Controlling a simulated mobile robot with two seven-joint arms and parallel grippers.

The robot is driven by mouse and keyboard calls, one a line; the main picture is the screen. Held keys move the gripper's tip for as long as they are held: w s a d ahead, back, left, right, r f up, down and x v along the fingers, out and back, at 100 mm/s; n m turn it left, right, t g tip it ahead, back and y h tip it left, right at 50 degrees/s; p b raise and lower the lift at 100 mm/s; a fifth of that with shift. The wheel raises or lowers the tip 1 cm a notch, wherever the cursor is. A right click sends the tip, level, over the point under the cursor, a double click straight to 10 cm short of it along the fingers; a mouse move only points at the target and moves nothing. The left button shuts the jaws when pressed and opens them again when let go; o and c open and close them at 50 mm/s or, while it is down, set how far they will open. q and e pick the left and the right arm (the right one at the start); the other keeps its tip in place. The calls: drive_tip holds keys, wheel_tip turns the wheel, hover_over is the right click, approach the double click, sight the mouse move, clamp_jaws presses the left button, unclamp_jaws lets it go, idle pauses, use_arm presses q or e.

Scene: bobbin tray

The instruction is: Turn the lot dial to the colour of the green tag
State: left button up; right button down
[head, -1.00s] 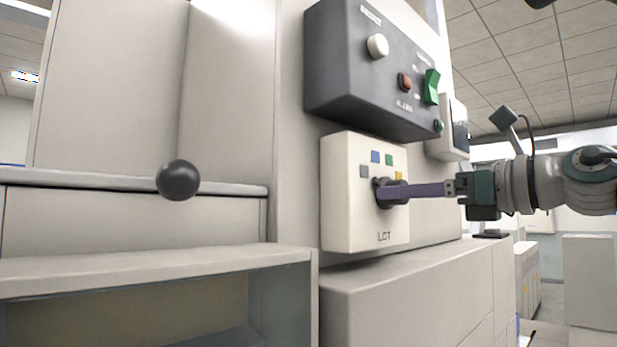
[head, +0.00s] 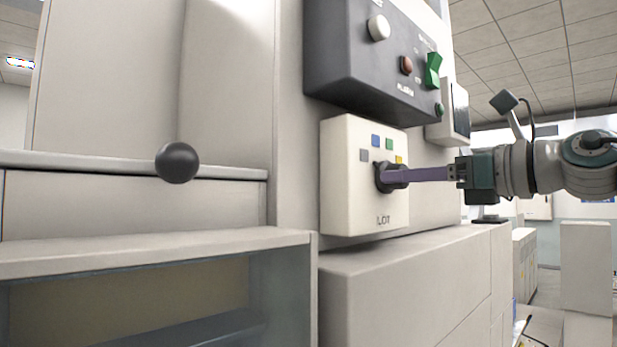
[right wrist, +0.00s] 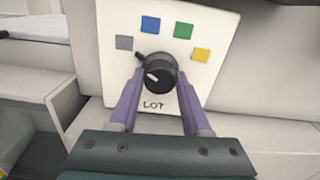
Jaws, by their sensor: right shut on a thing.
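The lot dial (head: 383,177) is a round black knob on a cream plate (head: 350,205) marked LOT. Grey (head: 364,155), blue (head: 376,141), green (head: 390,143) and yellow (head: 399,160) squares arc above it. My right gripper (right wrist: 159,82) is shut on the dial (right wrist: 160,72), one purple finger on each side. The green square (right wrist: 183,30) is up and right of the dial. No separate green tag is distinguishable. My left gripper is out of view.
A dark control box (head: 360,75) with a white knob (head: 379,27), a red button (head: 406,65) and a green switch (head: 433,71) hangs just above the plate. A cabinet ledge (head: 400,248) lies below. A black ball (head: 177,163) shows at left.

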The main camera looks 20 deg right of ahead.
drive_tip(key=shift+m, duration=0.4)
drive_tip(key=shift+m+p, duration=3.8)
drive_tip(key=shift+m, duration=3.6)
drive_tip(key=shift+c, duration=1.8)
unclamp_jaws()
